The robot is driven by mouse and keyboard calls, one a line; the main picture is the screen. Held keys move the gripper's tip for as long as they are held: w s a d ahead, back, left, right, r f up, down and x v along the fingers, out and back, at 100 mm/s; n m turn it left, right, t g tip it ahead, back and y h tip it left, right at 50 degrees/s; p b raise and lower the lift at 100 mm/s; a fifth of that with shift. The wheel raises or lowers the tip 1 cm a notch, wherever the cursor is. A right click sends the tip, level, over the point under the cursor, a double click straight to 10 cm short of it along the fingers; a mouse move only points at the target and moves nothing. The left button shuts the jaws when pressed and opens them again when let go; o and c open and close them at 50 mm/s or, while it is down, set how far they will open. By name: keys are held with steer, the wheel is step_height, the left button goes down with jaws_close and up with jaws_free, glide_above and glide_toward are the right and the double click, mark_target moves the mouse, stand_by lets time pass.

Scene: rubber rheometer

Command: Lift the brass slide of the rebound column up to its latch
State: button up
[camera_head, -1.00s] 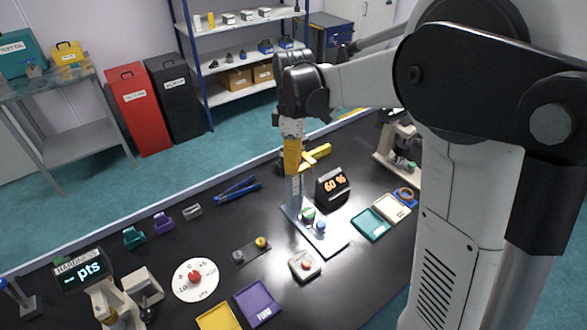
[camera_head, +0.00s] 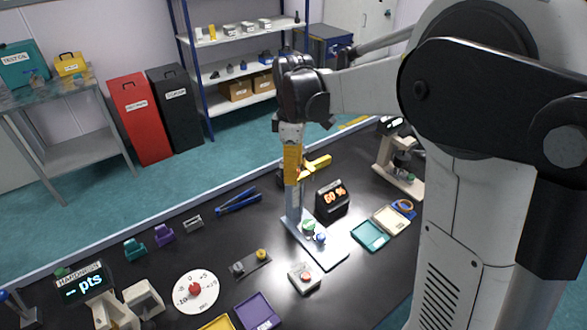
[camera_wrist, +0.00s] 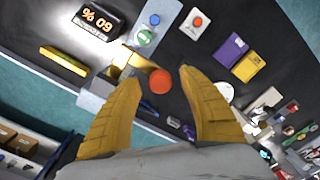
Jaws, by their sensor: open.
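The rebound column (camera_head: 294,203) stands upright on a pale blue base plate (camera_head: 324,256) bearing a green and a blue round part. My gripper (camera_head: 292,172) points down at the column's upper part, its yellow fingers covering the top in the head view. In the wrist view my gripper (camera_wrist: 162,95) is open, with a wide gap between its fingers. An orange-red ball (camera_wrist: 160,80) shows in that gap, apart from both fingertips. A yellow brass-like piece (camera_wrist: 125,62) lies beside the left fingertip; I cannot tell whether it is the slide. The latch cannot be made out.
A small box with a red button (camera_head: 304,277) and a teal tray (camera_head: 370,235) are nearby. Bare black bench lies between them.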

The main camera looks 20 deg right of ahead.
step_height(320, 180, up, 12)
stand_by(0.4)
steer(key=s+f+m+t+b, duration=0.7)
steer(key=s+f+m+b, duration=0.5)
steer(key=s+f, duration=0.8)
steer(key=shift+m, duration=0.3)
stand_by(1.0)
